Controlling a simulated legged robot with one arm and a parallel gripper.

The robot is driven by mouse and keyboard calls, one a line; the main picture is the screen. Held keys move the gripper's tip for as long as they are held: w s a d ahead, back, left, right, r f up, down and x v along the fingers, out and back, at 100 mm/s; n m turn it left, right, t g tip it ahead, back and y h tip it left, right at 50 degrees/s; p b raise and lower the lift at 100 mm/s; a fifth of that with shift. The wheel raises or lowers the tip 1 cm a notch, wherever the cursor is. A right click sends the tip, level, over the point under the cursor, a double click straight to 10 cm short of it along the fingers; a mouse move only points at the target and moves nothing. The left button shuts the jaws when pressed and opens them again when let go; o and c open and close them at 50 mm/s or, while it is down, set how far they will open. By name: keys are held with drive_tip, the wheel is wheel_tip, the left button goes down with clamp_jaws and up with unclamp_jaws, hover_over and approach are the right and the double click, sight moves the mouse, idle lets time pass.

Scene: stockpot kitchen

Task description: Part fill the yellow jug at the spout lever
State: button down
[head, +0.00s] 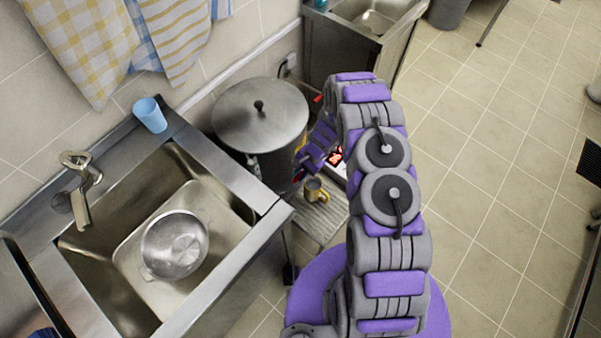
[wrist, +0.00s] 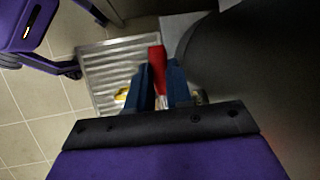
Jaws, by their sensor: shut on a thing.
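The yellow jug (head: 316,190) stands upright on a ribbed metal stand (head: 330,222) beside the stockpot. In the wrist view only a yellow bit of the jug (wrist: 122,95) shows past my left finger. The large steel stockpot (head: 262,118) has its lid on; its dark side fills the right of the wrist view. My gripper (wrist: 159,85) is shut on the red spout lever (wrist: 157,68), which sticks out between its blue fingertips. My gripper is beside the pot in the head view, with its tips hidden. The spout outlet and the jug's inside cannot be made out.
A steel sink (head: 215,170) at the left holds a metal pan (head: 175,245). Another steel sink unit (head: 350,50) stands behind the stockpot. The tiled floor (head: 500,140) at the right is open.

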drive_tip(key=shift+s+d+n+g+h+p, duration=0.25)
drive_tip(key=shift+d+n+g+p, duration=0.2)
drive_tip(key=shift+n, duration=0.7)
drive_tip(key=shift+s+d+n+g+h+p, duration=0.15)
drive_tip(key=shift+s+d+n+g+p, duration=0.3)
drive_tip(key=shift+n, duration=0.7)
drive_tip(key=shift+w+d, duration=0.1)
drive_tip(key=shift+w, duration=0.05)
drive_tip(key=c, duration=1)
unclamp_jaws()
drive_tip(key=shift+c, duration=0.2)
drive_tip(key=p+v, duration=0.2)
drive_tip(key=v, duration=1.5)
drive_tip(key=shift+r+p, duration=0.2)
drive_tip(key=shift+p, duration=0.15)
